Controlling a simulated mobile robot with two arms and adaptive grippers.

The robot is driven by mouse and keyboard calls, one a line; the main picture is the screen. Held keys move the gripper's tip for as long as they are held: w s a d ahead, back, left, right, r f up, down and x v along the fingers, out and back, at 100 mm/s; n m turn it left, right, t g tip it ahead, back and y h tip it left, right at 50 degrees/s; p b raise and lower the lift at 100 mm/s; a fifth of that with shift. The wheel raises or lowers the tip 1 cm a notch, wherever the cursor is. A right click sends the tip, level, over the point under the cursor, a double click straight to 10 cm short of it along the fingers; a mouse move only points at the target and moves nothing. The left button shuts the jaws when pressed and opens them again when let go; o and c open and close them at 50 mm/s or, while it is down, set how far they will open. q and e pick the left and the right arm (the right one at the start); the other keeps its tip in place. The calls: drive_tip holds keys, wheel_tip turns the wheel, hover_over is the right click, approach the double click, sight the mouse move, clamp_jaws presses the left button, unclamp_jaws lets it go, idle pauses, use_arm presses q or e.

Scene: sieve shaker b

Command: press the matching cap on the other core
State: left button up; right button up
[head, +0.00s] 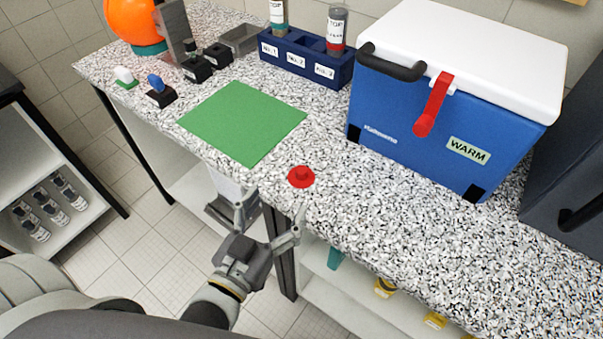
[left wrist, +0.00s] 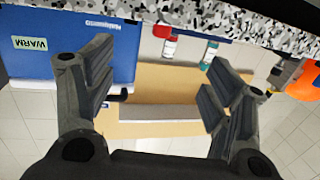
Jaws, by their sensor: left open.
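A red cap (head: 302,177) with a raised knob lies on the speckled counter close to its front edge. Two clear core tubes stand upright in a blue rack (head: 299,65) at the back. The left core (head: 278,14) has a teal band low down; the right core (head: 336,32) has a red band low down. Both carry white labels; the left top is cut off. My left gripper (head: 268,222) is open and empty, in front of the counter edge and short of the red cap. Its spread fingers (left wrist: 160,75) frame the left wrist view. My right gripper is out of view.
A blue cooler (head: 430,135) with a white lid and red latch stands right of the rack. A green mat (head: 243,122) lies left of the cap. Small knobbed blocks (head: 160,96) and an orange globe (head: 132,18) stand farther left. The front right counter is clear.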

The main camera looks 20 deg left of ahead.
sight(299, 174)
use_arm(q)
drive_tip(key=w, duration=0.4)
drive_tip(key=shift+d+f+p, duration=0.1)
drive_tip(key=shift+d+p, duration=0.15)
drive_tip(key=shift+p, duration=0.1)
drive_tip(key=w, duration=0.2)
drive_tip(key=w+p, duration=0.1)
drive_tip(key=w, duration=0.1)
drive_tip(key=shift+d+f, duration=0.2)
drive_tip(key=shift+d, duration=0.15)
drive_tip(key=shift+w+f, duration=0.15)
drive_tip(key=shift+w, duration=0.4)
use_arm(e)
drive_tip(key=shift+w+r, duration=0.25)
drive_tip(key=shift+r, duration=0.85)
use_arm(q)
drive_tip(key=shift+c, duration=0.3)
drive_tip(key=c, duration=0.8)
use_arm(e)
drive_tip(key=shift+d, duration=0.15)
